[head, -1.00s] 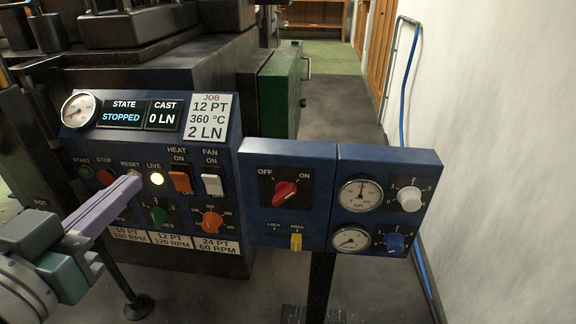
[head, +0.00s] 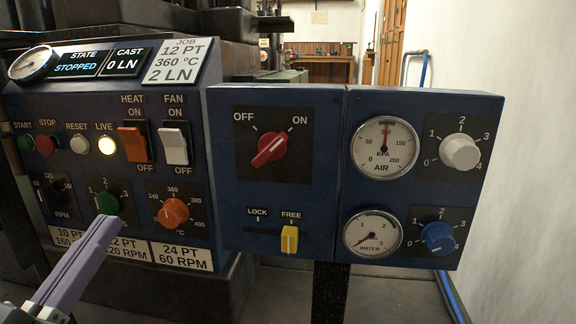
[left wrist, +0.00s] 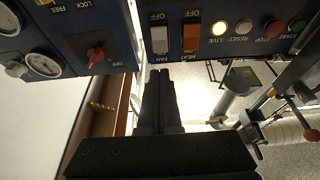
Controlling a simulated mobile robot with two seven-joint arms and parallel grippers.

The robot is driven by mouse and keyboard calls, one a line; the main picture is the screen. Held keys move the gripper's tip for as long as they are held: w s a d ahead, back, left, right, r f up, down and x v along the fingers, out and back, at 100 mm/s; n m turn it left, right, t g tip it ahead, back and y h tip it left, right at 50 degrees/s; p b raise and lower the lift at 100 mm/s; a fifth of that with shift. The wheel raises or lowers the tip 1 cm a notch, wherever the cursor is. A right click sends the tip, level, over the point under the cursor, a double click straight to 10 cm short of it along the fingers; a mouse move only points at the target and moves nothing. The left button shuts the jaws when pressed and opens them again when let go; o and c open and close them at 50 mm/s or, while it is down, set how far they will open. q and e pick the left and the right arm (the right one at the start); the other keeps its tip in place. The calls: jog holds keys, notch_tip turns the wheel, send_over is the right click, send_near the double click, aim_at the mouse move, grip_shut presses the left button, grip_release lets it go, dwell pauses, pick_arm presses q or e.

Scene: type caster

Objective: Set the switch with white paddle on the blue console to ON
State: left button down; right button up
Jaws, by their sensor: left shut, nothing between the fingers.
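The blue console (head: 225,205) fills the middle of the head view. Its white paddle (head: 174,146) is the FAN switch, with ON printed above and OFF below. I cannot tell surely which way the paddle is tipped. The white paddle also shows upside down in the left wrist view (left wrist: 159,40). My left gripper (head: 106,222) is shut and empty, its purple fingers below and left of the paddle in the head view. In the left wrist view the dark closed fingertips (left wrist: 160,73) point toward the FAN switch. Touching is not visible. My right gripper is out of view.
An orange HEAT paddle (head: 134,144) sits directly left of the white one. A green knob (head: 107,203) and orange knob (head: 173,212) lie below. A red rotary switch (head: 269,150) and yellow slider (head: 289,239) are on the panel to the right.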

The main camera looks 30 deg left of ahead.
aim_at(170, 138)
pick_arm(q)
jog(key=shift+s, duration=0.1)
jog(key=b+x, duration=0.3)
jog(key=x, duration=1.1)
jog(key=p, duration=0.2)
jog(key=r+g+p, duration=0.1)
jog(key=p, duration=0.1)
jog(key=shift+w+r, duration=0.2)
jog(key=shift+w, duration=0.05)
jog(key=shift+f, duration=0.55)
